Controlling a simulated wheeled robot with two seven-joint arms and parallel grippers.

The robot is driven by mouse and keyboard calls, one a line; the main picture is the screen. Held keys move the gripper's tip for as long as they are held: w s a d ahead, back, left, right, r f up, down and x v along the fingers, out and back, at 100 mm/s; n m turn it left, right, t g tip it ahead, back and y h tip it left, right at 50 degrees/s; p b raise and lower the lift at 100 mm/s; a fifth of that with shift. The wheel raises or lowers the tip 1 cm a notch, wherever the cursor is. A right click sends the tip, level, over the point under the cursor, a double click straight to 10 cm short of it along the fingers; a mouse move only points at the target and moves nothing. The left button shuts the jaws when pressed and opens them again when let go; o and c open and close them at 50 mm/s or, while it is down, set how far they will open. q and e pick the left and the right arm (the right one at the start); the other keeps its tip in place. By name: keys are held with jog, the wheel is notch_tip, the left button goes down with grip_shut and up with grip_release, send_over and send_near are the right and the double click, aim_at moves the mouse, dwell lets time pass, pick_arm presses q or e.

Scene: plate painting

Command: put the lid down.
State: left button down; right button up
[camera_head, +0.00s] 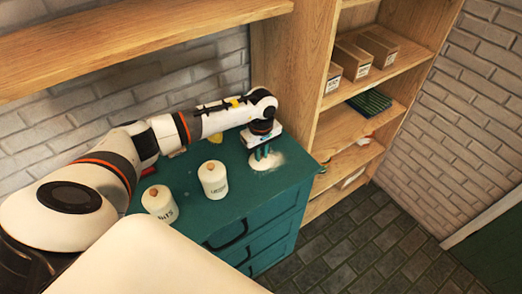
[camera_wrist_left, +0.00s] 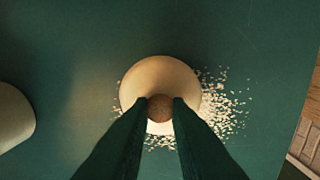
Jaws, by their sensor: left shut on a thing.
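The lid (camera_wrist_left: 135,86) is a round cream disc with a brown wooden knob (camera_wrist_left: 160,109). My left gripper (camera_wrist_left: 160,104) is shut on the knob, one finger on each side. In the head view my left gripper (camera_head: 263,153) points down over the right part of the green cabinet top, with the pale lid (camera_head: 257,164) under it. The lid is low over the top; I cannot tell whether it touches. Pale flakes (camera_wrist_left: 222,103) lie scattered around it. My right gripper is not in view.
Two white jars with brown knobs, one (camera_head: 213,183) nearer the lid and one (camera_head: 159,204) further left, stand on the green cabinet (camera_head: 240,207). A yellow thing (camera_head: 216,138) lies behind. Wooden shelves (camera_head: 345,130) with boxes stand at right. The front right top is clear.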

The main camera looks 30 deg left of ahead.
aim_at(262, 155)
pick_arm(q)
jog(key=shift+f, duration=0.1)
jog(key=c, duration=1.4)
grip_release()
jog(key=shift+o, duration=0.2)
jog(key=shift+r, duration=0.3)
notch_tip(262, 155, up, 12)
jog(key=b, duration=0.2)
jog(key=shift+f+b, duration=0.15)
jog(key=shift+b, duration=0.25)
jog(key=shift+f, duration=0.1)
